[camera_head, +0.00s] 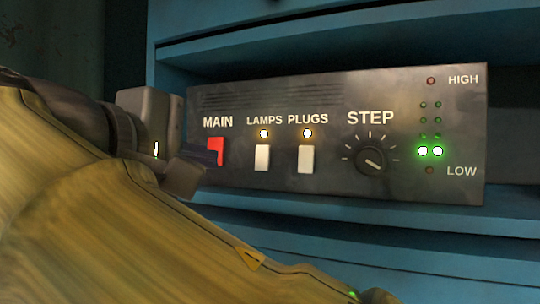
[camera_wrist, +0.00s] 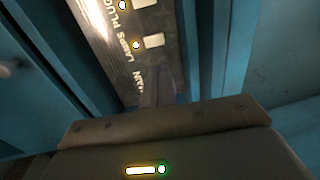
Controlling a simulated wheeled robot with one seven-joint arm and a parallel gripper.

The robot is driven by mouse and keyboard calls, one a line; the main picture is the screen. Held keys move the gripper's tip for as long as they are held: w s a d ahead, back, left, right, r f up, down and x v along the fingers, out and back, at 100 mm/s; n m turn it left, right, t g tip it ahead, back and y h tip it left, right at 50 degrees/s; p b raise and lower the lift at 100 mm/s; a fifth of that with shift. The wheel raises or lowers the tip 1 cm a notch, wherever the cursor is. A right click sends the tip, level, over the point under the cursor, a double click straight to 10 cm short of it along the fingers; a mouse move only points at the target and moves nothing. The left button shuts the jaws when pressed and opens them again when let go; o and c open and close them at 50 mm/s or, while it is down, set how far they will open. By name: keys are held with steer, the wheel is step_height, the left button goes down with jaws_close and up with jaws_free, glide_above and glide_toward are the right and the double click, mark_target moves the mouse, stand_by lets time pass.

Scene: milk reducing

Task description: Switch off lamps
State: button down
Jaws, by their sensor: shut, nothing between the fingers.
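The lamps switch (camera_head: 262,158) is a white rocker under the LAMPS label on a dark control panel (camera_head: 400,90). The small light (camera_head: 264,133) above it glows. In the wrist view the lamps switch (camera_wrist: 153,41) and its light (camera_wrist: 136,45) lie beyond my fingertips. My gripper (camera_head: 207,160) is shut and empty, in front of the panel's left part. It overlaps the lower part of the red MAIN switch (camera_head: 216,146); I cannot tell whether it touches. In the wrist view my gripper (camera_wrist: 158,88) points at the panel's MAIN end, left of the lamps switch in the head view.
The white PLUGS switch (camera_head: 306,160), with its lit light (camera_head: 307,133), is right of the lamps switch. Farther right are the STEP knob (camera_head: 371,158) and a column of indicators with two green ones lit (camera_head: 430,151). Blue shelf edges (camera_head: 350,215) run above and below the panel.

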mark_target(262, 165)
steer(key=p+x, duration=0.4)
steer(key=x, duration=0.9)
steer(key=shift+s+d+r+p, duration=0.1)
steer(key=shift+p, duration=0.2)
steer(key=shift+w+d+f, duration=0.1)
steer(key=shift+w+f, duration=0.1)
steer(key=shift+w, duration=0.15)
